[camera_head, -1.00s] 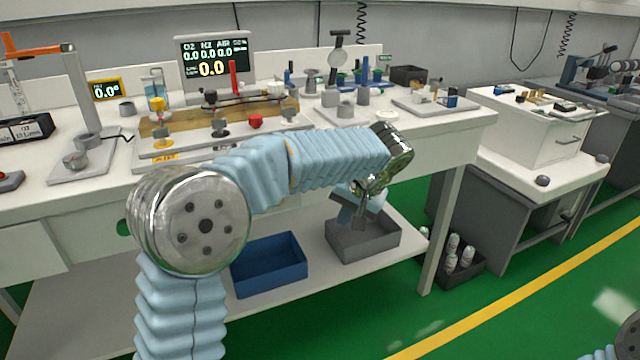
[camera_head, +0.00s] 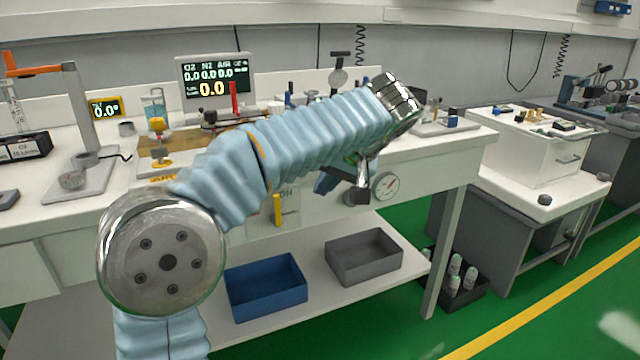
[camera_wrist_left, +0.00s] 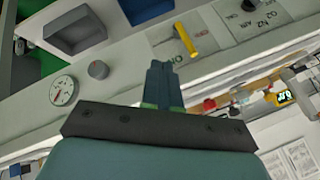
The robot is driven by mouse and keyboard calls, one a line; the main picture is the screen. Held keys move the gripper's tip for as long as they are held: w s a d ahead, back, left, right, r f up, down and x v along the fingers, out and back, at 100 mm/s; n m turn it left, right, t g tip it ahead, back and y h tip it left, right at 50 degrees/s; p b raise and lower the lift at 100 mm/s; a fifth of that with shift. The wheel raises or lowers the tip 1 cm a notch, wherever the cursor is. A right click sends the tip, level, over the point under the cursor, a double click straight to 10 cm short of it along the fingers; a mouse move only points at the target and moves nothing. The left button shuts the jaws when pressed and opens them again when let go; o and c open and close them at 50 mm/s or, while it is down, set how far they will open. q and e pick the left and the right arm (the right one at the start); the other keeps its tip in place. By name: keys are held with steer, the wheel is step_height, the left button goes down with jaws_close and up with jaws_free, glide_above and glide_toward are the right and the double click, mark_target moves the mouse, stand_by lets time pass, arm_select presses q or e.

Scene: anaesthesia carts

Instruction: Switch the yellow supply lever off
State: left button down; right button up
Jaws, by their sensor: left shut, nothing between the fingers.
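The yellow supply lever (camera_head: 277,210) is on the bench's front panel, partly below my left forearm, beside a plate (camera_head: 291,203) on which "ON" can be read. It stands nearly upright in the head view. In the left wrist view the yellow lever (camera_wrist_left: 187,39) lies just beyond and right of the fingertips, with a visible gap. My left gripper (camera_head: 322,187) is in front of the panel, right of the lever and apart from it. Its fingers also show in the left wrist view (camera_wrist_left: 157,68), shut and empty. My right gripper is not in view.
A round gauge (camera_head: 385,187) and a grey knob (camera_wrist_left: 98,69) are on the same panel. A blue bin (camera_head: 266,288) and a grey bin (camera_head: 363,257) stand on the lower shelf. The bench top holds a monitor (camera_head: 215,80) and crowded apparatus behind my arm.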

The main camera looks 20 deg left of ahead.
mark_target(276, 208)
arm_select(q)
steer(key=shift+w+a+f, duration=0.1)
steer(key=shift+a+f, duration=0.85)
steer(key=shift+a, duration=0.35)
steer(key=shift+w+a+f, duration=0.1)
steer(key=shift+a+f, duration=0.85)
steer(key=shift+a, duration=0.35)
steer(key=shift+w+a+f, duration=0.1)
steer(key=shift+a+f, duration=0.85)
steer(key=shift+a, duration=0.35)
